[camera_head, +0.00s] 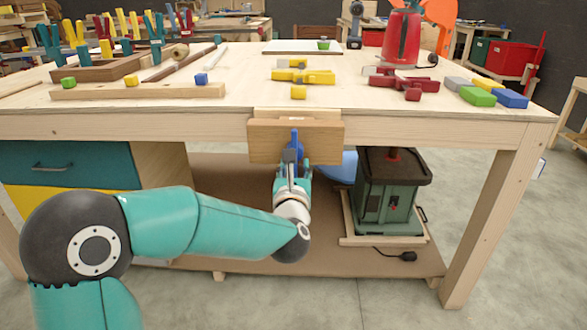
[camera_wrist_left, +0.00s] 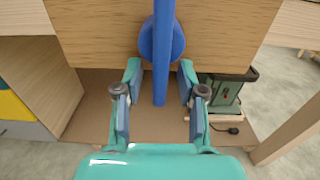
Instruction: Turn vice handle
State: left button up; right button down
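The blue vice handle (camera_head: 295,142) is on the front of the wooden vice jaw (camera_head: 264,142), at the middle of the workbench's front edge. In the left wrist view its long bar (camera_wrist_left: 161,85) stands upright and crosses a round blue hub (camera_wrist_left: 177,42). My left gripper (camera_head: 293,172) is just below the hub, in front of the vice. In the left wrist view my left gripper (camera_wrist_left: 160,70) is open. One finger is on each side of the bar's lower part, with visible gaps. My right gripper is not in view.
The workbench top (camera_head: 230,68) holds yellow and red clamps, coloured blocks and a red kettle-like item (camera_head: 401,38). A green machine (camera_head: 388,190) stands on the lower shelf right of my gripper. Teal and yellow drawers (camera_head: 70,165) are at left.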

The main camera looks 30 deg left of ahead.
pick_arm(q)
grip_shut()
dwell(0.4)
